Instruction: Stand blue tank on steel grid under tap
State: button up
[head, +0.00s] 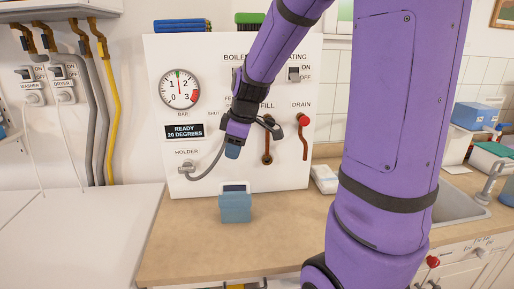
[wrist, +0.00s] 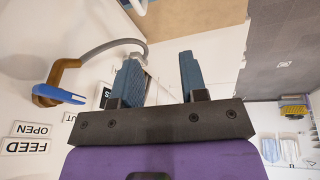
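A small blue box with a pale top edge, which looks like the blue tank (head: 235,207), stands upright on the wooden counter in front of the white boiler panel. My gripper (head: 232,152) is above it, close to the panel, with its blue fingertips pointing down. In the wrist view my gripper (wrist: 158,80) has its two blue fingers apart with nothing held between them. The tank is not clear in the wrist view. A grey tap (head: 488,184) stands by the sink at the right. I cannot make out a steel grid; my arm hides part of the counter.
The white boiler panel (head: 215,110) carries a gauge, valves and a grey hose (head: 207,172) near my gripper. A white packet (head: 325,178) lies right of the panel. The sink (head: 455,205) is partly behind my arm. The counter left of the tank is clear.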

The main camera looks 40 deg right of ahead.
jog(key=s+a+r+m+t, duration=0.1)
jog(key=s+a+r+m, duration=0.3)
jog(key=s, duration=0.6)
jog(key=s+a+r+m+h, duration=0.1)
jog(key=s+a+r+m, duration=0.3)
jog(key=s, duration=0.6)
notch_tip(320, 180, up, 2)
jog(key=shift+a+r+t, duration=0.2)
jog(key=shift+a+t, duration=0.2)
jog(key=shift+a, duration=0.25)
jog(key=shift+o, duration=0.3)
jog(key=shift+s+m, duration=0.25)
jog(key=shift+m, duration=0.15)
jog(key=m+y, duration=0.7)
jog(key=m, duration=1.8)
send_near(234, 184)
jog(key=x, duration=0.5)
jog(key=shift+w, duration=0.25)
jog(key=shift+d+x, duration=0.2)
jog(key=shift+x, duration=2.35)
jog(key=shift+d+f, duration=0.1)
jog(key=shift+f, duration=0.05)
grip_shut()
